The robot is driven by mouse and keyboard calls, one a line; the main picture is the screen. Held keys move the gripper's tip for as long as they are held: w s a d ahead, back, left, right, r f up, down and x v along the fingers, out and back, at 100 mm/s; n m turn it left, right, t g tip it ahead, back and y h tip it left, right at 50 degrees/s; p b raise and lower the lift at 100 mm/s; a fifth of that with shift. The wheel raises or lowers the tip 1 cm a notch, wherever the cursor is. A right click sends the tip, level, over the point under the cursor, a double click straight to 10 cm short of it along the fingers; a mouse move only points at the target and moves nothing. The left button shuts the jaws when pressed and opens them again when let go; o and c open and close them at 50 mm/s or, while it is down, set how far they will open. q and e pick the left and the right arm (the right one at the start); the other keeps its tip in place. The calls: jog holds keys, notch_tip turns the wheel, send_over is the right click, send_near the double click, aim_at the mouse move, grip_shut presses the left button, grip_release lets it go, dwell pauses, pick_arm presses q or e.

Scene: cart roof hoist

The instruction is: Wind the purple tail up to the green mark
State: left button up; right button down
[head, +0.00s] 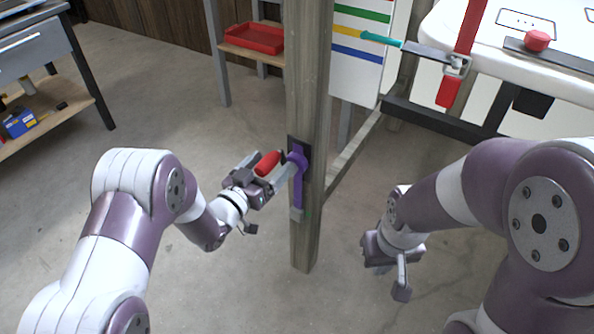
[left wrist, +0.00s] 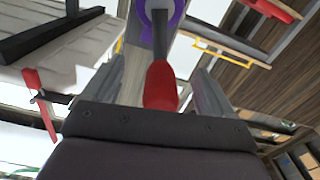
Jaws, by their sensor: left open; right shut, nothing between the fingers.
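A purple winch (head: 297,160) with a purple strip hanging below it is fixed to the wooden post. Its crank has a red handle (head: 267,163), which also shows in the left wrist view (left wrist: 160,88). My left gripper (head: 265,172) is open, with the red handle between its spread fingers; I cannot tell whether they touch it. A white board behind the post carries a green mark (head: 361,13) above yellow and blue ones. A teal pointer (head: 381,39) has its tip at the yellow stripe, below the green mark. My right gripper (head: 401,289) is shut and empty, right of the post.
The wooden post (head: 306,90) stands between my arms. A white cart roof (head: 560,55) with a red strap (head: 468,25) is at upper right. A red tray (head: 253,38) sits on a shelf behind. A workbench (head: 40,50) stands at left. The floor between is clear.

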pick_arm(q)
jog(key=shift+s+a+r, duration=0.1)
jog(key=shift+s+a, duration=0.1)
jog(key=shift+s, duration=0.05)
jog(key=p+v, duration=0.2)
jog(key=v, duration=0.5)
jog(key=shift+s+a, duration=0.25)
jog(key=shift+s, duration=0.05)
jog(key=shift+s+a, duration=0.15)
jog(key=shift+s, duration=0.05)
